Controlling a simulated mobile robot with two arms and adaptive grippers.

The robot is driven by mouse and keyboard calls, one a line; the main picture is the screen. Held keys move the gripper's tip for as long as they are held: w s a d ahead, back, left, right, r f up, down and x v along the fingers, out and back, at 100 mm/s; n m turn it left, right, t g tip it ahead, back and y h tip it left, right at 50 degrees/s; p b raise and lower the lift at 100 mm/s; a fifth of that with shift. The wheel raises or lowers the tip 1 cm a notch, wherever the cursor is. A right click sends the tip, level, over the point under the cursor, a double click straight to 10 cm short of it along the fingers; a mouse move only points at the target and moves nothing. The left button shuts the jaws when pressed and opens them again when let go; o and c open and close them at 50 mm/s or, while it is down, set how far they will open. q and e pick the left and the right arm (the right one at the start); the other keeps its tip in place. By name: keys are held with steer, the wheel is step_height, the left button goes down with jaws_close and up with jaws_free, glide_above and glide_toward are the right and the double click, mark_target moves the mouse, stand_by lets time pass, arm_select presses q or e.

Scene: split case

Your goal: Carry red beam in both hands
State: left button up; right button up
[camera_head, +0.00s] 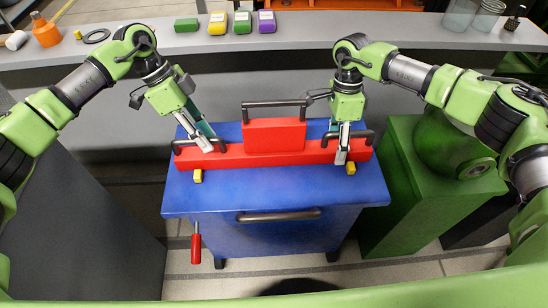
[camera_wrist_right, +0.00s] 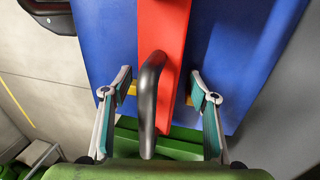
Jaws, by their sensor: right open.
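The long red beam (camera_head: 270,153) lies across the blue cabinet top, with a dark arched handle near each end and a red block (camera_head: 274,135) with its own dark handle (camera_head: 274,104) at its middle. My left gripper (camera_head: 211,143) is at the beam's left handle (camera_head: 186,145); its fingers look apart, though the handle between them is partly hidden. My right gripper (camera_head: 341,147) is at the right handle (camera_head: 362,137). In the right wrist view, the open fingers stand on either side of the dark handle (camera_wrist_right: 150,100) and red beam (camera_wrist_right: 164,30), with clear gaps to the handle.
The blue cabinet (camera_head: 275,190) has a dark front handle, and yellow blocks (camera_head: 198,176) sit by the beam. A red-handled tool (camera_head: 196,248) hangs at its front left. A green box (camera_head: 395,200) stands at right. Behind, a grey counter (camera_head: 310,33) holds small coloured boxes and glass jars.

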steer(key=shift+r, duration=0.2)
arm_select(q)
steer(key=v, duration=1)
steer(key=shift+r, duration=0.25)
arm_select(e)
step_height(320, 180, up, 12)
steer(key=w, duration=0.2)
steer(key=shift+w+f, duration=0.2)
steer(key=shift+f, duration=0.05)
arm_select(q)
steer(key=shift+a, duration=0.15)
